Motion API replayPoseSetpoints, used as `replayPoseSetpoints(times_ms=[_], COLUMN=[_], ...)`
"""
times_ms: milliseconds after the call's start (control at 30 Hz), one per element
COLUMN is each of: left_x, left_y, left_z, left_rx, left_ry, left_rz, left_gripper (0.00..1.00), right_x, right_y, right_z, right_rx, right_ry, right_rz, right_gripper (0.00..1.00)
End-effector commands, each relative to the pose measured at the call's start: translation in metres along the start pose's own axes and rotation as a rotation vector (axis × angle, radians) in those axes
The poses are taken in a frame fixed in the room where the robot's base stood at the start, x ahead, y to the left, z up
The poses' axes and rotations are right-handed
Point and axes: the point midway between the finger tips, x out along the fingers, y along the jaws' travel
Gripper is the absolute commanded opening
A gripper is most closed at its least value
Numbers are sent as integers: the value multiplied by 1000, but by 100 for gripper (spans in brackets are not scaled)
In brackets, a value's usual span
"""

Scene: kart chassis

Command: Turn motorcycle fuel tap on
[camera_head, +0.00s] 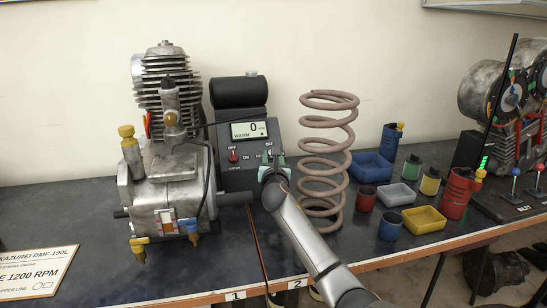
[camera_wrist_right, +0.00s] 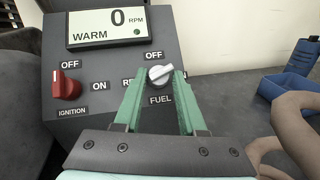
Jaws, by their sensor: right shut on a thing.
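The grey control box (camera_head: 235,179) stands beside the engine on the bench, and its panel (camera_wrist_right: 205,52) fills much of the right wrist view. The fuel tap is a small silver knob (camera_wrist_right: 161,75) above the FUEL label and below an OFF mark. Its bar looks tilted, running from lower left to upper right. The labels at its two sides are partly hidden by my fingers. My right gripper (camera_wrist_right: 157,79) is shut on the knob, one green finger on each side; in the head view the gripper (camera_head: 271,166) covers it. My left gripper is not in view.
A red ignition knob (camera_wrist_right: 66,84) sits left of the fuel knob, under a display (camera_wrist_right: 112,24) reading 0 RPM. A metal engine (camera_head: 168,195) stands on the left. A brown coil spring (camera_head: 325,160) stands close to the right of my right gripper, with small coloured bins (camera_head: 424,219) beyond.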

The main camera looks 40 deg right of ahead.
Motion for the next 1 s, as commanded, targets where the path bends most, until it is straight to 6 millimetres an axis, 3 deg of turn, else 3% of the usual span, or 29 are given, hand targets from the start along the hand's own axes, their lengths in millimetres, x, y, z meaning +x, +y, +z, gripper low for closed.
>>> replayPoseSetpoints(times_ms=[33,500,1000], left_x=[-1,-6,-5], left_y=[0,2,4], left_z=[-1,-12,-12], left_rx=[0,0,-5], left_ry=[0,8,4], left_rz=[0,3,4], left_gripper=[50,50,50], right_x=[-2,-1,0], right_y=[7,12,12], right_z=[-1,1,1], right_rx=[23,233,286], right_ry=[5,21,23], right_rz=[-9,-200,-244], right_gripper=[0,0,0])
